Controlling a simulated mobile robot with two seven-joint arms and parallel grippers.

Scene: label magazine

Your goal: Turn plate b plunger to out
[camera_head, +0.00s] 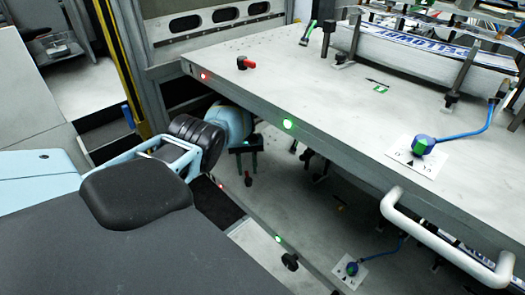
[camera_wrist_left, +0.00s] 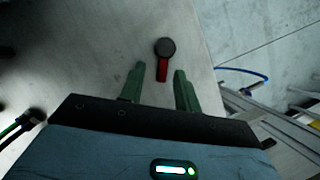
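A plunger with a round black knob and a red stem (camera_wrist_left: 164,60) lies ahead of the fingers in the left wrist view, the stem pointing back toward the gap between them. My left gripper (camera_wrist_left: 159,85) is open and empty, its two green fingers apart, with the plunger just beyond their tips. In the head view the left gripper (camera_head: 247,163) is below the upper plate's edge and above the lower plate (camera_head: 305,228), with a dark knob (camera_head: 248,180) close under it. No plate letter is readable. My right gripper is not in view.
A white handle bar (camera_head: 440,235) sticks out in front. Another black knob (camera_head: 290,261) is at the lower plate's front edge.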

